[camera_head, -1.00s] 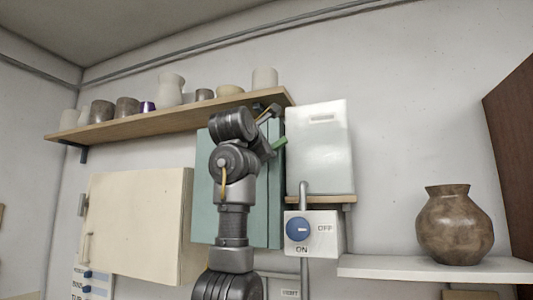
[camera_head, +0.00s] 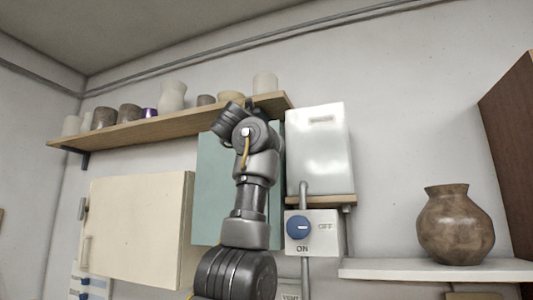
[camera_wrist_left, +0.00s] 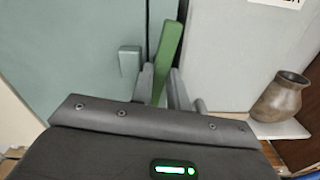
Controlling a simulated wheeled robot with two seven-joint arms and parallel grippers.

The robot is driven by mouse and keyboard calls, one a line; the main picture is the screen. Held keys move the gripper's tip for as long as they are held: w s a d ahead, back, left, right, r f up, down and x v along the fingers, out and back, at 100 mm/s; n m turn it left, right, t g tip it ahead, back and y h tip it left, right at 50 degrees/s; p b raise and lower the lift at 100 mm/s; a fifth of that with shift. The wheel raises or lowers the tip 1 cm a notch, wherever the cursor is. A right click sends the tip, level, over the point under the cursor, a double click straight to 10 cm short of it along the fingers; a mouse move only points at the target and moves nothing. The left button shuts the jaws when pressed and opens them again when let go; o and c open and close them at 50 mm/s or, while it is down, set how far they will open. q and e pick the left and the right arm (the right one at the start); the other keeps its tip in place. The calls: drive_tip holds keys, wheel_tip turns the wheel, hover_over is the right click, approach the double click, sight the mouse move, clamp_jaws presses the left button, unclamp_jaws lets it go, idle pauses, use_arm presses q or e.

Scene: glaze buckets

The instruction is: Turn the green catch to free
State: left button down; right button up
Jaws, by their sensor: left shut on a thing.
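The green catch (camera_wrist_left: 170,48) is a flat green bar that shows in the left wrist view, against the teal cabinet door (camera_wrist_left: 70,50). It slants slightly, its top leaning to the right. My left gripper (camera_wrist_left: 162,80) is shut on its lower part, with one grey finger on each side. In the head view my left arm stands in front of the teal cabinet (camera_head: 212,190) and hides both the catch and the fingertips. My right gripper is in neither view.
A white box (camera_head: 318,150) hangs right of the cabinet, above a switch with a blue knob (camera_head: 298,228). A wooden shelf (camera_head: 165,127) with several pots runs above. A brown vase (camera_head: 455,225) stands on a white shelf at right.

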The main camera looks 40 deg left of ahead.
use_arm(q)
drive_tip(key=shift+f+n, duration=0.1)
drive_tip(key=shift+n, duration=0.9)
drive_tip(key=c, duration=1.4)
unclamp_jaws()
drive_tip(key=shift+o, duration=0.2)
drive_tip(key=shift+s, duration=0.1)
drive_tip(key=b+v, duration=0.7)
drive_tip(key=v, duration=0.3)
drive_tip(key=shift+s+d, duration=0.2)
drive_tip(key=shift+s, duration=0.1)
